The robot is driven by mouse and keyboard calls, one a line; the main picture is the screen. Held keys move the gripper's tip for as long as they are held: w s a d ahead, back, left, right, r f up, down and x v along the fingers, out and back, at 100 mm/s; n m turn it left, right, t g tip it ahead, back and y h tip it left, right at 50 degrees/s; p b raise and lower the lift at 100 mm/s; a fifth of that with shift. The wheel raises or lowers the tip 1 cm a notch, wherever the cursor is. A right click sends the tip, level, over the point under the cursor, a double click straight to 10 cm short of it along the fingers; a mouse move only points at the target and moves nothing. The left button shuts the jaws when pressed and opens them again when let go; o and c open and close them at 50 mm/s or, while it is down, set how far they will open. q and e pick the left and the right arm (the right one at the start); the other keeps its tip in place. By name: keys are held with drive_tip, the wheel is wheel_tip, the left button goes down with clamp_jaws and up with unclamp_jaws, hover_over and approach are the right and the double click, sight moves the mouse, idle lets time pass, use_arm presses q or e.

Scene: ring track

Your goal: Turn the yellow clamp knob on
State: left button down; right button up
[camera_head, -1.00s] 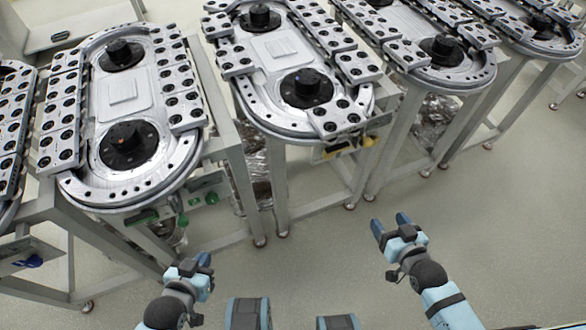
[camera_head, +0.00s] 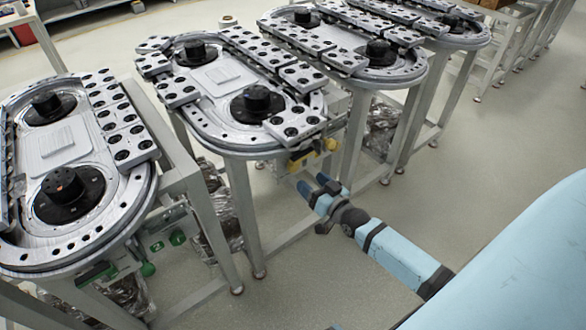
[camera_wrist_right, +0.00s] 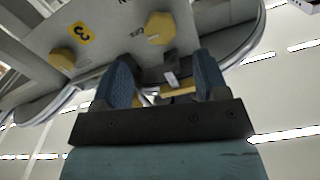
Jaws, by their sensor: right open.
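The yellow parts sit low on the front of the second ring-track table, below its oval top. In the head view, a yellow knob (camera_head: 331,144) shows at the right of the panel. The right wrist view shows a yellow, faceted knob (camera_wrist_right: 160,28) on a grey panel beside small dark lettering, seen upside down. My right gripper (camera_head: 314,183) is below and in front of this panel. In the right wrist view the open fingers (camera_wrist_right: 165,72) point at the panel, with the knob just beyond their tips. Nothing is clearly held. My left gripper is out of view.
Another yellow knob (camera_wrist_right: 62,60) and a yellow label with a 3 (camera_wrist_right: 82,33) are on the same panel. A further yellow part (camera_wrist_right: 178,91) shows between the fingers. The neighbouring table has a green knob (camera_head: 148,269). Table legs stand close by; open floor lies right.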

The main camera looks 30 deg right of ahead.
sight(296, 168)
drive_tip(key=w, duration=0.8)
drive_tip(key=shift+a, duration=0.35)
drive_tip(key=shift+c, duration=0.2)
drive_tip(key=c, duration=0.9)
